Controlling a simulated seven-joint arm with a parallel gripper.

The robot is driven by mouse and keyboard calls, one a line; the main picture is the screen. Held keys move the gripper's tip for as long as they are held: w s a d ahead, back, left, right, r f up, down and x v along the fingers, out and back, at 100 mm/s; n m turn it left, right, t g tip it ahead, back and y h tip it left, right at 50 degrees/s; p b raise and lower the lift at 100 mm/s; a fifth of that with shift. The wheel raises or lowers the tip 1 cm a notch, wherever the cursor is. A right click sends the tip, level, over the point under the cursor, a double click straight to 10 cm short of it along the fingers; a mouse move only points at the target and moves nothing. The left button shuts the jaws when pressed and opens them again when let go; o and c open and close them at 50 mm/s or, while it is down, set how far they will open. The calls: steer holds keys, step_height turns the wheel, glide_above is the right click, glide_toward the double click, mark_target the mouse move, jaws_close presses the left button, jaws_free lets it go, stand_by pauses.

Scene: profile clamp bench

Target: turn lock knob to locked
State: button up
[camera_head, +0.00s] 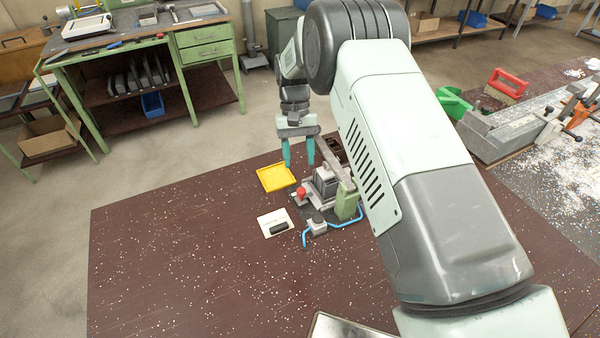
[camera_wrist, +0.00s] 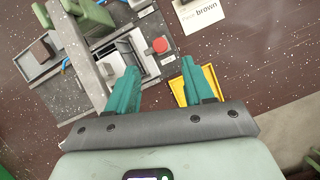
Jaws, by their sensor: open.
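A round red knob (camera_head: 302,192) sits on the left side of the grey clamp fixture (camera_head: 326,186) on the brown bench. I take it for the lock knob; whether it is locked cannot be told. In the wrist view the red knob (camera_wrist: 160,45) shows just beyond the gap between my fingers, beside the pale metal clamp block (camera_wrist: 128,55). My gripper (camera_head: 299,162) points down with two teal fingers apart and nothing between them. It is above and behind the knob, not touching it. My gripper also shows in the wrist view (camera_wrist: 159,64).
A yellow tray (camera_head: 262,186) lies left of the fixture. A green block (camera_head: 346,203) and a blue hose (camera_head: 347,224) adjoin the fixture. The bench's left side is clear apart from pale specks.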

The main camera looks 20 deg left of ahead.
steer(key=shift+v, duration=1.4)
steer(key=shift+r, duration=0.1)
step_height(320, 180, up, 12)
steer(key=t+y, duration=0.1)
glide_above(320, 169)
steer(key=s+d+r+m+t, duration=0.2)
steer(key=d+r, duration=0.3)
steer(key=r, duration=0.2)
steer(key=s+d+r+m+t+y, duration=0.1)
steer(key=s+d+r+t, duration=0.1)
steer(key=s+d+r, duration=0.7)
steer(key=s+d+m+t, duration=0.1)
steer(key=s+d+t, duration=0.1)
steer(key=s+d, duration=0.3)
steer(key=s+d+r+m+t, duration=0.1)
steer(key=s+d+t, duration=0.1)
steer(key=s+d, duration=0.4)
steer(key=s, duration=0.5)
steer(key=shift+s+d+r, duration=0.2)
steer(key=shift+s+r, duration=0.1)
steer(key=shift+s, duration=0.05)
